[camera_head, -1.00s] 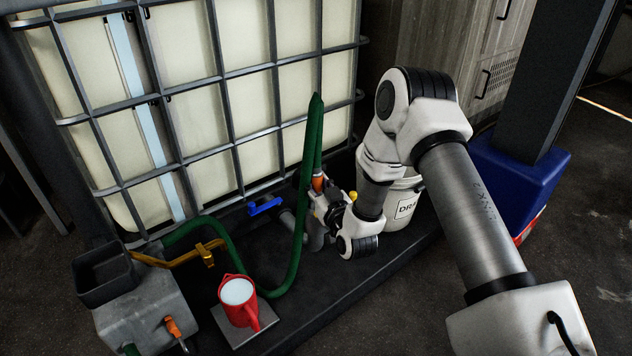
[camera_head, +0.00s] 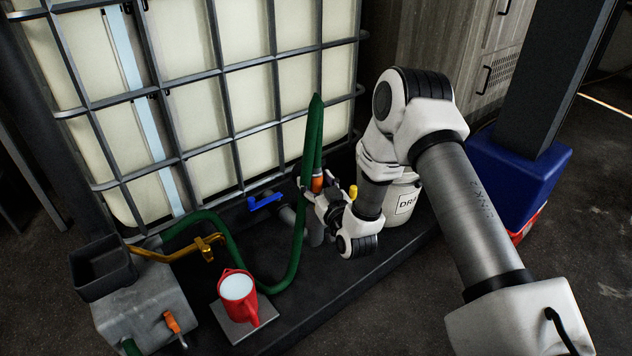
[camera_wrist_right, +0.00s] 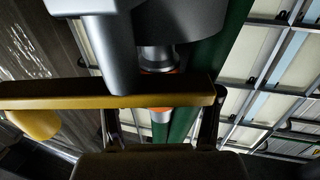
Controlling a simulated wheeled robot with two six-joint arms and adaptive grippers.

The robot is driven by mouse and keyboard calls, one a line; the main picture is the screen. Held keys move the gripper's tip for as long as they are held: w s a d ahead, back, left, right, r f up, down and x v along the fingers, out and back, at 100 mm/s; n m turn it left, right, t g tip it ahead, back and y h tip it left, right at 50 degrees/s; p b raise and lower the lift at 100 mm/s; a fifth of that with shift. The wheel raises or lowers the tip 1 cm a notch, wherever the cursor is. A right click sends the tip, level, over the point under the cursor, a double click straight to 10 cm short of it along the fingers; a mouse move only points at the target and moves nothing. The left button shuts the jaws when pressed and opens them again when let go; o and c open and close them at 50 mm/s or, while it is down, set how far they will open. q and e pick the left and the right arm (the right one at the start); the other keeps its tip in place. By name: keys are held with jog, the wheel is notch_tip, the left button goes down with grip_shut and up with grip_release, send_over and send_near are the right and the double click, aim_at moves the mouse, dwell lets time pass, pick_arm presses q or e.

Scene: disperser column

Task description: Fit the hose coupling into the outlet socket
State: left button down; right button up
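The green hose (camera_head: 313,135) loops up and hangs beside the caged tank. Its orange coupling (camera_head: 317,184) points down above the grey outlet pipe (camera_head: 317,237). Whether it touches a socket is hidden by my right gripper (camera_head: 315,196), which is right beside it. In the right wrist view, my right gripper's two fingers (camera_wrist_right: 160,128) are spread. The orange and silver coupling (camera_wrist_right: 160,112) shows between them with gaps on both sides. A dark grey fitting (camera_wrist_right: 165,18), likely the outlet socket, is at the top. A yellow bar (camera_wrist_right: 150,95) crosses in front. My left gripper is out of view.
A blue valve handle (camera_head: 265,203) is left of the outlet. A white bucket (camera_head: 402,205) stands behind my right arm. A red jug (camera_head: 238,290) stands on a plate near the platform edge. A grey block (camera_head: 145,305) is at lower left.

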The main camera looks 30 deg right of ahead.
jog(key=s+a, duration=0.2)
jog(key=s, duration=1)
jog(key=shift+w+a, duration=0.1)
